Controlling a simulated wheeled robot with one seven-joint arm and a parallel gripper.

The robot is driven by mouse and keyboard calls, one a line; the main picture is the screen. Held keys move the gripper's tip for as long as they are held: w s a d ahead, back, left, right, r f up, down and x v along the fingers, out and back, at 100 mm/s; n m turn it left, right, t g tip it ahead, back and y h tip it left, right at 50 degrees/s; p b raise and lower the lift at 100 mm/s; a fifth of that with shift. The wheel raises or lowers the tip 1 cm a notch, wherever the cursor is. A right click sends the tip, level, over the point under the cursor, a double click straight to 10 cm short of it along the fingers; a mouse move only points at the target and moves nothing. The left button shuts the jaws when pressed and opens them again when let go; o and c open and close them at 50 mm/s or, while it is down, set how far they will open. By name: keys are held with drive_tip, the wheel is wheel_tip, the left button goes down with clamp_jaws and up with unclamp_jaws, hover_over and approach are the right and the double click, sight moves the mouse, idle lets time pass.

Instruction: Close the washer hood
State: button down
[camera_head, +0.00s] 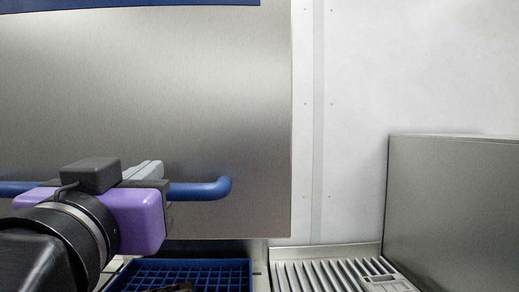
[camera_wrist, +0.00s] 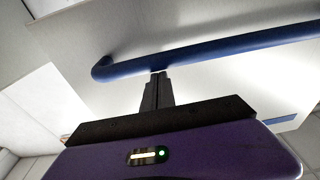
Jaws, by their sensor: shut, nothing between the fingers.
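The washer hood (camera_head: 150,85) is a large brushed-steel panel filling the left and middle of the head view. Its lower edge hangs above the machine bed, with a dark strip visible between them. A blue bar handle (camera_head: 205,190) runs across its lower part and bends into the panel at its right end. The handle also crosses the upper part of the wrist view (camera_wrist: 210,53). My gripper (camera_wrist: 158,76) is shut and empty, its fingertips at the handle's edge. I cannot tell whether they touch it. In the head view my purple wrist hides part of the handle and the fingertips.
A blue rack (camera_head: 190,262) with a grid sits below the hood. A steel box-like housing (camera_head: 455,200) stands at the right. The white wall (camera_head: 365,70) behind is bare.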

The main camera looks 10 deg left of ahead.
drive_tip(key=shift+s+f, duration=0.1)
drive_tip(key=shift+f, duration=0.25)
